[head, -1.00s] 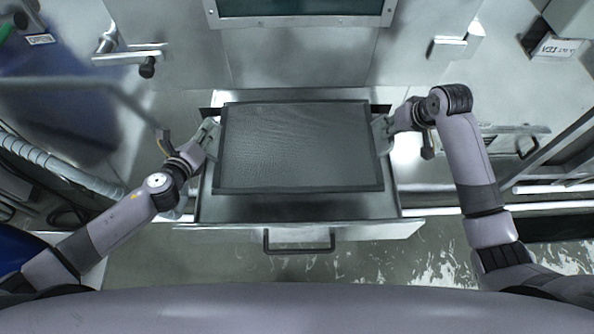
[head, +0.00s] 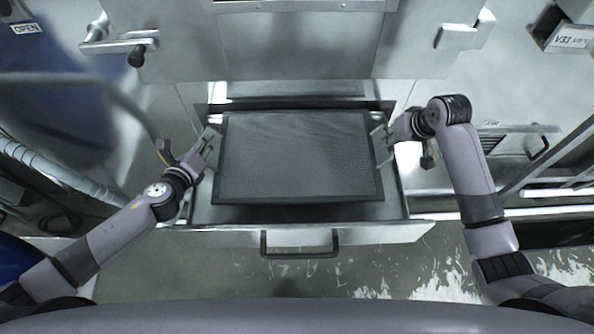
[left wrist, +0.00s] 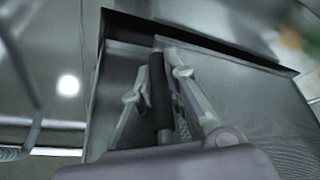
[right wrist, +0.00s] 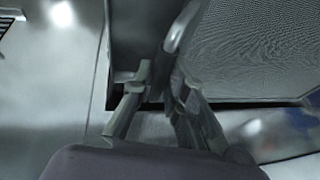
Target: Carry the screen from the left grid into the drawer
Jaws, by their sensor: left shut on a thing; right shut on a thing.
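The screen (head: 297,157) is a dark grey mesh panel in a dark rectangular frame. In the head view it lies roughly level over the open metal drawer (head: 355,236), within its side walls; I cannot tell whether it touches the drawer floor. My left gripper (head: 208,150) is shut on the screen's left frame edge, also seen between its fingers in the left wrist view (left wrist: 158,95). My right gripper (head: 384,143) is shut on the right frame edge, which shows in the right wrist view (right wrist: 178,50). The left grid is not identifiable in view.
The drawer's front handle (head: 300,246) faces me. The machine front (head: 300,50) rises behind the drawer, with lever latches at left (head: 122,44) and right (head: 457,36). A metal rack (head: 555,160) stands at right. Bare, stained floor lies in front.

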